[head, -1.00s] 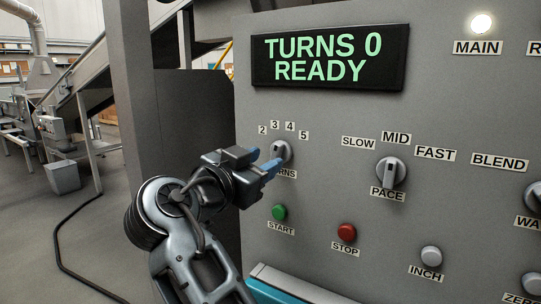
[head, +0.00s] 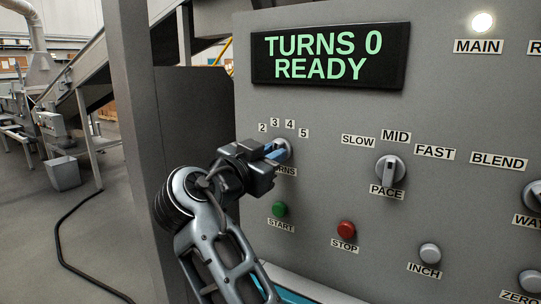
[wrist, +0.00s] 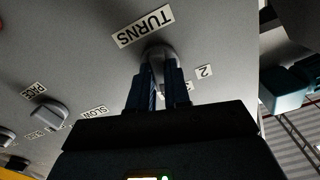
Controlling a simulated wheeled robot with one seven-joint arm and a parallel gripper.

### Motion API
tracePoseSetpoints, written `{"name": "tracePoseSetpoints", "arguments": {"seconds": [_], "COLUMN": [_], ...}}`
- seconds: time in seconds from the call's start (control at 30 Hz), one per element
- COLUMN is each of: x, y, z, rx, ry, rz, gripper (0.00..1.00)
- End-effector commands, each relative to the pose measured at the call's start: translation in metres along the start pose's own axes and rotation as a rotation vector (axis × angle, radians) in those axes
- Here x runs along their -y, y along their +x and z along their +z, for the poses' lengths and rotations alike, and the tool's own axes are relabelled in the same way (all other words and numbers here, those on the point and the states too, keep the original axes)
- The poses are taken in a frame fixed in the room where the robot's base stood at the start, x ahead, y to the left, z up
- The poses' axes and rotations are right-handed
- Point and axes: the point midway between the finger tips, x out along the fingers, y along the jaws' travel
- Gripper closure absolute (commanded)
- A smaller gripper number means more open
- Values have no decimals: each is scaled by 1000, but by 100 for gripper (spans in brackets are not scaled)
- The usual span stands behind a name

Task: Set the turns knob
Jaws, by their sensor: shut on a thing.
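The turns knob (head: 284,147) is a grey knob on the grey panel, with the numbers 2, 3, 4 and 5 in an arc above it and a TURNS label (head: 287,172) below, partly hidden by my gripper. My gripper (head: 275,152) reaches it from the left, its blue fingers at the knob. In the wrist view the fingers (wrist: 160,85) are closed around the knob (wrist: 158,53), one on each side. The knob's pointer direction is hidden. The display (head: 330,56) reads TURNS 0 READY.
The pace knob (head: 391,169) is to the right. Below are a green start button (head: 279,209), a red stop button (head: 346,229) and a grey inch button (head: 430,252). The main lamp (head: 483,22) is lit. Open floor lies left of the panel.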

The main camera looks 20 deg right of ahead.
Motion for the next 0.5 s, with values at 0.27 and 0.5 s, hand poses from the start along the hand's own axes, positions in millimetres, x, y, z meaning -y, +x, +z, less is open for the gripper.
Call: {"name": "tracePoseSetpoints", "arguments": {"seconds": [0.27,0.5], "x": [-1,0], "y": [0,0], "z": [0,0], "rx": [0,1], "ry": [-1,-43], "rz": [2,2], "gripper": [100,100]}}
